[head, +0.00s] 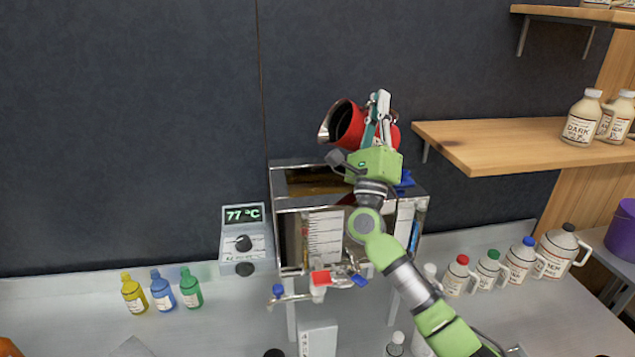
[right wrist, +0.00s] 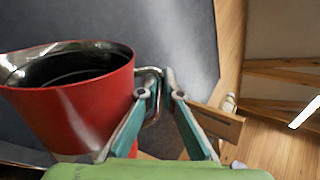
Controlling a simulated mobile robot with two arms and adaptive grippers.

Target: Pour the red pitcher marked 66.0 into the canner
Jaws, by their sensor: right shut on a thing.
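The red pitcher (head: 366,128) is held up above the canner, tilted with its silver-lipped mouth toward the left. In the right wrist view the pitcher (right wrist: 85,105) shows a dark inside; no stream leaves its lip. I cannot read a 66.0 mark on it. My right gripper (head: 378,100) is shut on its wire handle (right wrist: 152,76). The canner (head: 300,205) is a metal box on legs with an open top, amber-brown inside at the left. My arm hides part of its right side. My left gripper is not in view.
A control box (head: 244,245) reading 77 °C stands left of the canner. Yellow, blue and green bottles (head: 163,292) stand at the left front. Several capped jugs (head: 520,262) line the right counter. A wooden shelf (head: 500,145) juts out at right.

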